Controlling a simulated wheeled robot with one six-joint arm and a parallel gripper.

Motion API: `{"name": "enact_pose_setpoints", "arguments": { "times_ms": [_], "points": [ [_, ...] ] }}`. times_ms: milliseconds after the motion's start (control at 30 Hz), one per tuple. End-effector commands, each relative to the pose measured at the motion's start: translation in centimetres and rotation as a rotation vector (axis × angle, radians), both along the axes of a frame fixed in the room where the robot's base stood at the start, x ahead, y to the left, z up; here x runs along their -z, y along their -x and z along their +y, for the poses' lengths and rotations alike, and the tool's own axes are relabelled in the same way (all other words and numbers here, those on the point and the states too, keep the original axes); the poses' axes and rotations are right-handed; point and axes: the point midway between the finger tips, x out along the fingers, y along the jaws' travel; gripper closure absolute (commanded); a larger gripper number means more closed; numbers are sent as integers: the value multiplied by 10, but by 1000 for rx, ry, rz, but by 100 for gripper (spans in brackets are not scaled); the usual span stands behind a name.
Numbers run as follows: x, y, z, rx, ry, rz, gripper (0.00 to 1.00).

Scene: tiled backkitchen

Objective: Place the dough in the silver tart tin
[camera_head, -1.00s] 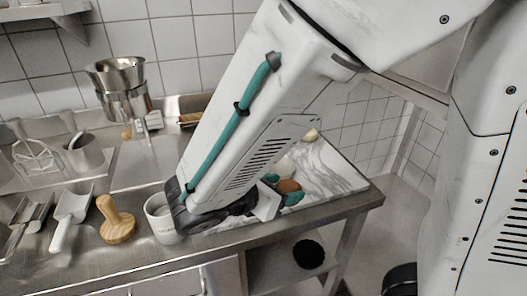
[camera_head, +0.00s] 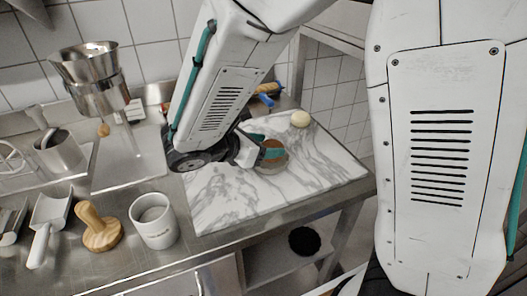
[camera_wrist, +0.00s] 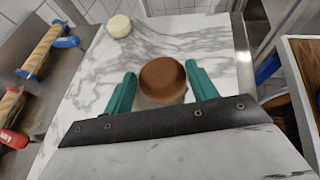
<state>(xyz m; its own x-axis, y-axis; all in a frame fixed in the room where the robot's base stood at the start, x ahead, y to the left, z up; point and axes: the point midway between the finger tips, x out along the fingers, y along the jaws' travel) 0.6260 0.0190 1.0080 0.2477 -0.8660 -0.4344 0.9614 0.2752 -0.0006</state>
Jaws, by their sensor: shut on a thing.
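A brown round piece, which looks like the dough (camera_head: 273,148), is between the teal fingers of my gripper (camera_head: 262,150). In the wrist view the brown piece (camera_wrist: 163,78) sits between both fingertips (camera_wrist: 160,85), and my gripper is shut on it. A greyish rim that looks like the silver tart tin (camera_head: 270,168) shows just below the piece in the head view. The piece hides most of it, and I cannot tell whether the two touch. A pale round piece (camera_head: 300,118) lies on the marble slab farther back, also visible in the wrist view (camera_wrist: 119,26).
The marble slab (camera_head: 225,205) lies on the steel table and is mostly clear. A white cup (camera_head: 153,222), a wooden press (camera_head: 98,230) and a scoop (camera_head: 47,225) stand to the left. Metal bowls (camera_head: 90,75) are at the back left. Rolling pins (camera_wrist: 42,50) lie beside the slab.

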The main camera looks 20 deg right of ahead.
Motion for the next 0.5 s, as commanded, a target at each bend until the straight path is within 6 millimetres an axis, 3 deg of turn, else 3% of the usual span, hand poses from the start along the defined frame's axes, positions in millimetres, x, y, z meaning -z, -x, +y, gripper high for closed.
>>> {"name": "enact_pose_setpoints", "arguments": {
  "times_ms": [267,400,500],
  "points": [
    [4,-21,-5,1,0,0,68],
    [29,-19,-4,-1,2,4,68],
    [37,-18,-4,-1,0,2,68]
  ]
}}
